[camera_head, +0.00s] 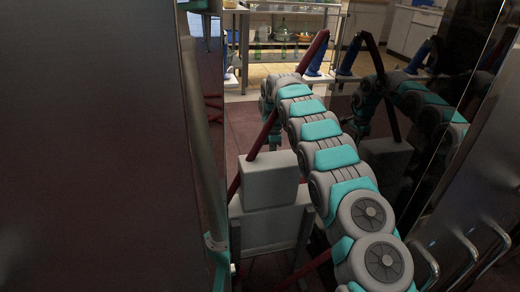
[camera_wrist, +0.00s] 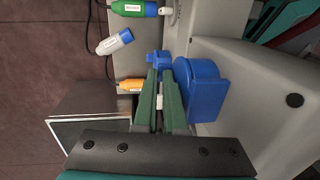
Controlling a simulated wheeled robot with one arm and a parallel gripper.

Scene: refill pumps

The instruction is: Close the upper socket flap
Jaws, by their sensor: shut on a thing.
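In the wrist view, a blue socket (camera_wrist: 198,90) with a rounded body and a flat plate is on a grey housing, right of my fingers. A smaller blue piece (camera_wrist: 158,58) shows at my fingertips; I cannot tell for sure whether it is the flap or part of it. My gripper (camera_wrist: 160,75) has its green fingers close together, shut on this blue piece, with the right finger close beside the socket. A small white patch shows between the fingers lower down. In the head view, my arm hides the gripper and the socket cannot be made out clearly.
Left of the fingers are a green plug (camera_wrist: 130,8), a white-and-blue plug (camera_wrist: 115,42) and an orange plug (camera_wrist: 131,86). In the head view, a dark panel (camera_head: 90,150) fills the left and a glossy dark surface (camera_head: 440,130) stands right of my arm.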

